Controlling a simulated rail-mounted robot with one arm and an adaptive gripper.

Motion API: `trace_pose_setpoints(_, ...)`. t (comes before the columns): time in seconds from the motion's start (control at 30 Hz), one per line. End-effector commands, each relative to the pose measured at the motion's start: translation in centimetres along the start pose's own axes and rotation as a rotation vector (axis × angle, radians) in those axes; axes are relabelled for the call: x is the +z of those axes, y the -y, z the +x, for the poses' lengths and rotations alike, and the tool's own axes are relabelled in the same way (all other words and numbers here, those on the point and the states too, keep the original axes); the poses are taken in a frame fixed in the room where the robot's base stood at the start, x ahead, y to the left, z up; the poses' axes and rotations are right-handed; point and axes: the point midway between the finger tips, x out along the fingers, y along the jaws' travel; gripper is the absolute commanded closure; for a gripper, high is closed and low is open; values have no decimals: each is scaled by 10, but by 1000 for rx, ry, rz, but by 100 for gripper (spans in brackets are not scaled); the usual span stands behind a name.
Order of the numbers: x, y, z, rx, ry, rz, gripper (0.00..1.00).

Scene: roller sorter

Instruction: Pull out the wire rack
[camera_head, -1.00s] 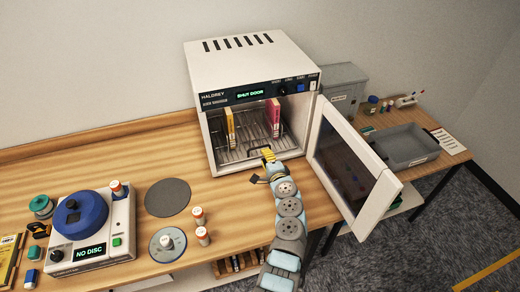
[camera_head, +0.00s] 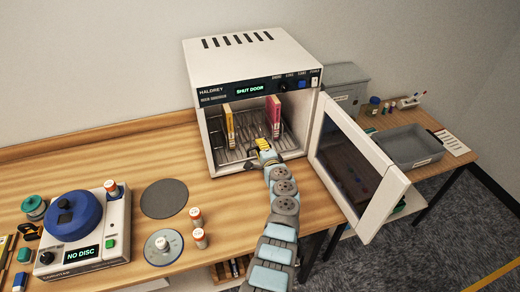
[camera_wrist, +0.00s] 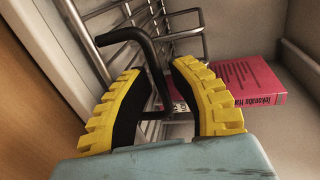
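The wire rack (camera_head: 228,155) is a metal grid inside the open white oven cabinet. In the wrist view its rods (camera_wrist: 182,35) run along the top, and a dark bent handle bar (camera_wrist: 143,42) reaches down toward my fingers. My gripper (camera_head: 265,150) is at the front of the cabinet opening, at the rack's front edge. In the wrist view my gripper (camera_wrist: 160,95) shows two yellow ribbed fingers with dark inner pads, spread apart. The dark bar passes between them, and I see gaps beside it. The lower end of the bar is partly hidden by the fingers.
A yellow box (camera_head: 229,124) and a pink box (camera_head: 273,116) stand on the rack; the pink one also shows in the wrist view (camera_wrist: 250,82). The cabinet door (camera_head: 355,165) hangs open to the right, beside my arm. A disc machine (camera_head: 85,235) and small bottles (camera_head: 198,228) are on the table left.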

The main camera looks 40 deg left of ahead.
Motion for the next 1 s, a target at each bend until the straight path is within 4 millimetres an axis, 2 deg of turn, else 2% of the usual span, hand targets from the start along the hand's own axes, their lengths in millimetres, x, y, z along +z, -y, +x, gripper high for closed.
trace_pose_setpoints(0.3, 0, 0, 1, 0, 0, 0, 77)
trace_pose_setpoints(0.4, 0, 0, 0, 0, 0, 0, 100)
trace_pose_setpoints(0.77, 0, 1, -3, -1, 0, 0, 100)
trace_pose_setpoints(1.0, 0, -2, -21, 2, 0, 1, 100)
